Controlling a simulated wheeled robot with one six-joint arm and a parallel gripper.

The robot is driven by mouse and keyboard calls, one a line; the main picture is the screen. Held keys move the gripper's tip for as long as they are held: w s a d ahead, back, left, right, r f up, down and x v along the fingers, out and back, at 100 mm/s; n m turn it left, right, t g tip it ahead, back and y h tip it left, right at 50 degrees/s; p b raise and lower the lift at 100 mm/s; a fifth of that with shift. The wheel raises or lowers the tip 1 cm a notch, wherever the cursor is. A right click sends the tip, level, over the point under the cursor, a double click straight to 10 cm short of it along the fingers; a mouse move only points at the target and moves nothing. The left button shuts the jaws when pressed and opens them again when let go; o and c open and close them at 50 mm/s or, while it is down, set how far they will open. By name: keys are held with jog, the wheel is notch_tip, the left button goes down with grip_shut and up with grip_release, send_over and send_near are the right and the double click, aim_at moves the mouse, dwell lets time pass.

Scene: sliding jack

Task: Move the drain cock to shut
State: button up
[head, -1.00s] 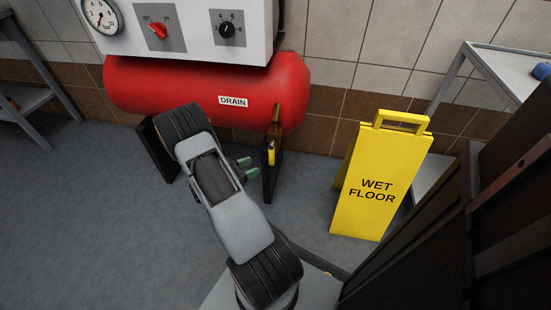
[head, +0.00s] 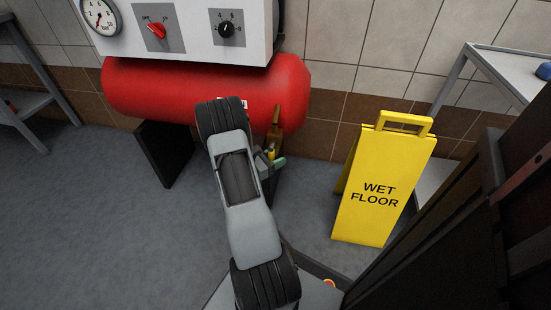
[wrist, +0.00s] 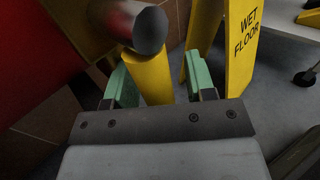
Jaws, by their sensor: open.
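The drain cock's brass body (head: 276,117) hangs below the right end of the red tank (head: 190,90). Its yellow lever (head: 271,153) points down, mostly hidden behind my gripper (head: 272,163) in the head view. In the wrist view the yellow lever (wrist: 150,82) hangs below a dark round-ended part (wrist: 150,30). My gripper (wrist: 160,84) is open, with one green finger on each side of the lever in that view. I cannot tell whether a finger touches it. The DRAIN label is mostly covered by my arm.
A yellow wet floor sign (head: 375,190) stands to the right of the cock. Dark tank supports (head: 168,152) stand under the tank. A white panel (head: 185,35) with a gauge and knobs is above. A grey table (head: 500,70) is at far right. The floor at left is clear.

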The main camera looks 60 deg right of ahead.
grip_shut()
dwell(0.3)
jog(key=shift+w, duration=0.15)
